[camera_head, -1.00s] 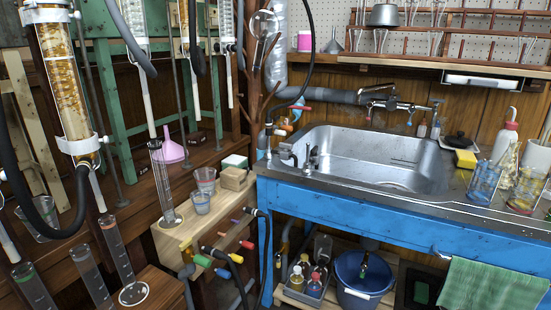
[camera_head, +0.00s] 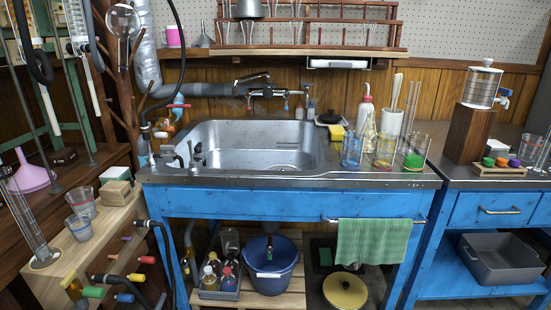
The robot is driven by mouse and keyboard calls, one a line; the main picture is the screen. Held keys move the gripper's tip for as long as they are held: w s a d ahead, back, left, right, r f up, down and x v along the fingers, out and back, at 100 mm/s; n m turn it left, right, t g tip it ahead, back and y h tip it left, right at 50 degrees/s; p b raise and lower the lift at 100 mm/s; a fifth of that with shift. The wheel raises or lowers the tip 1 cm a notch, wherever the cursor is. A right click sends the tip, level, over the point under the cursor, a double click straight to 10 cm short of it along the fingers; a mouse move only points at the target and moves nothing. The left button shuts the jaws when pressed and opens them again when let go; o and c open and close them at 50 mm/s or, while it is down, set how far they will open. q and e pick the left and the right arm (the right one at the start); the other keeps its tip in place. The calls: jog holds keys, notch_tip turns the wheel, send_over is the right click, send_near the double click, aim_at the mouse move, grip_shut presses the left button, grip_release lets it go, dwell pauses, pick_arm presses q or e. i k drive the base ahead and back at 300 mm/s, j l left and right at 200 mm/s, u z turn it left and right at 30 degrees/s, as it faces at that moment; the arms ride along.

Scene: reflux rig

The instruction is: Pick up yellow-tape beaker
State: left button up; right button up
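Several clear glass beakers stand on the counter right of the sink. One has blue markings (camera_head: 351,150). The one beside it (camera_head: 385,151) shows a yellow-orange tint low down, which may be yellow tape, but it is too small to be sure. A third, to its right, has green at its base (camera_head: 414,158). Two more clear beakers, an upper one (camera_head: 82,202) and a lower one (camera_head: 78,228), stand on the wooden ledge at left, with no yellow tape visible on them. Neither of my grippers is in view.
A steel sink (camera_head: 250,147) is set in the blue bench (camera_head: 270,203). A white wash bottle (camera_head: 366,115) stands behind the beakers. A green towel (camera_head: 373,242) hangs in front. A wooden block with a metal container (camera_head: 482,88) stands at right. Bare counter lies along the front edge.

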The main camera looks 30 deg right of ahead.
aim_at(418, 143)
jog(key=z, duration=1.8)
